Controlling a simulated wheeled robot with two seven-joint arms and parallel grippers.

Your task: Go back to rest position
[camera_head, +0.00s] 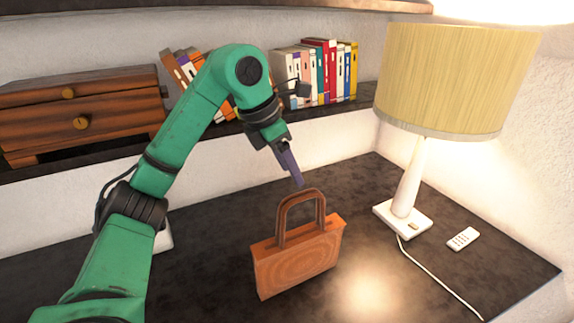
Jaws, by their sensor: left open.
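My left arm comes in from the left and arches over the dark table. My left gripper (297,183) is open and points down, just above the handle of a brown handbag (297,259). It looks empty, and I cannot tell whether a fingertip touches the handle. The handbag stands upright on the dark table (370,215), with its handle raised. My right gripper is not in view.
A lamp (405,190) with a yellowish shade stands at the right, its cord running forward. A white remote (463,238) lies beside it. Behind, a shelf holds books (322,72) and a wooden drawer unit (82,110). My arm partly hides a white object (163,238).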

